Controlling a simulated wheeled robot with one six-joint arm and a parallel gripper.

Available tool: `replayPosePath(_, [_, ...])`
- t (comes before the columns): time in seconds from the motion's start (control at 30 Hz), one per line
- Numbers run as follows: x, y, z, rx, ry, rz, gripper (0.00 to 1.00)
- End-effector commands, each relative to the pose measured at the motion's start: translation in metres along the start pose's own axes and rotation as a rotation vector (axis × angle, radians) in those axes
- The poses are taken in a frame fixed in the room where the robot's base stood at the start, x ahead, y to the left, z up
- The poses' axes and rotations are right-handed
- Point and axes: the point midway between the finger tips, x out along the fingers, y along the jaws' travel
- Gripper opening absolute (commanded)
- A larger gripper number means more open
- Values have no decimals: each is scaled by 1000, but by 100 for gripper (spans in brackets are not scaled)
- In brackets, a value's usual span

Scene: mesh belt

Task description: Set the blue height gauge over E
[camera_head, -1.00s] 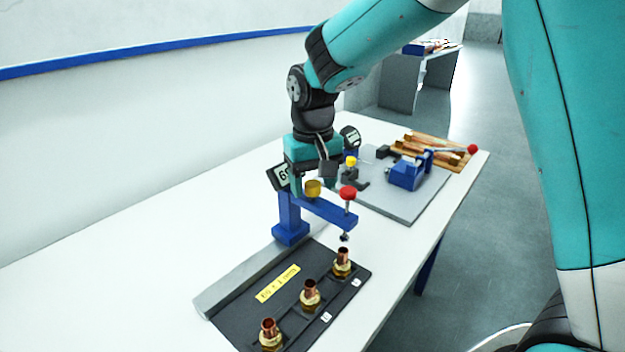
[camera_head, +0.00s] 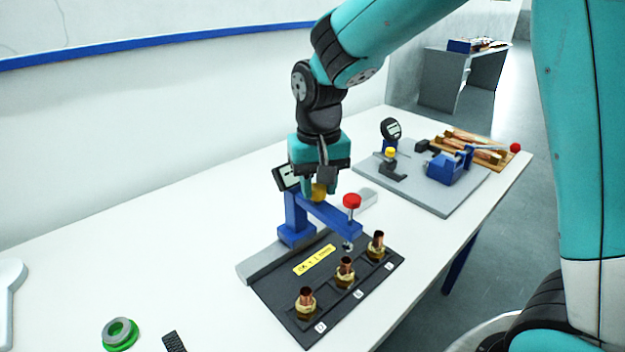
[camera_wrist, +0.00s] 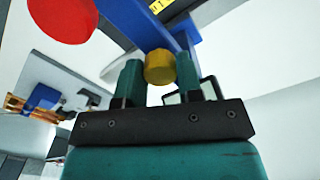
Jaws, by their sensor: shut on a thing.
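The blue height gauge (camera_head: 327,214) has an upright post on a foot, a horizontal arm, a dark display, a yellow knob (camera_head: 318,192) and a red-topped probe (camera_head: 351,201). My gripper (camera_head: 318,186) is shut on the yellow knob, which shows between the fingers in the wrist view (camera_wrist: 160,67). The foot is at the grey rail (camera_head: 262,265); I cannot tell if it touches. The small white labels are too small to read.
The dark plate (camera_head: 275,291) carries a yellow label. Behind are a grey board (camera_head: 440,200) with a blue clamp (camera_head: 444,168) and another dial, and a wooden tray of copper pieces (camera_head: 470,147). A green-and-grey ring (camera_head: 120,333) lies at front left. The left tabletop is mostly clear.

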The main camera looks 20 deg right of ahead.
Motion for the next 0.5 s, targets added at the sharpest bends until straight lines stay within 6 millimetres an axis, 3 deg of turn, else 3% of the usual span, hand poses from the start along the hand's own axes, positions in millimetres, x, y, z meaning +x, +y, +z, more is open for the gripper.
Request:
replayPosePath(0.23, [-1, 1, -1, 5, 3, 0, 0])
replayPosePath(0.27, [-1, 0, -1, 5, 3, 0, 38])
replayPosePath(0.3, [-1, 0, -1, 5, 3, 0, 47])
replayPosePath(0.37, [-1, 0, -1, 4, 3, 0, 59])
replayPosePath(0.5, [0, 0, 0, 3, 2, 1, 59])
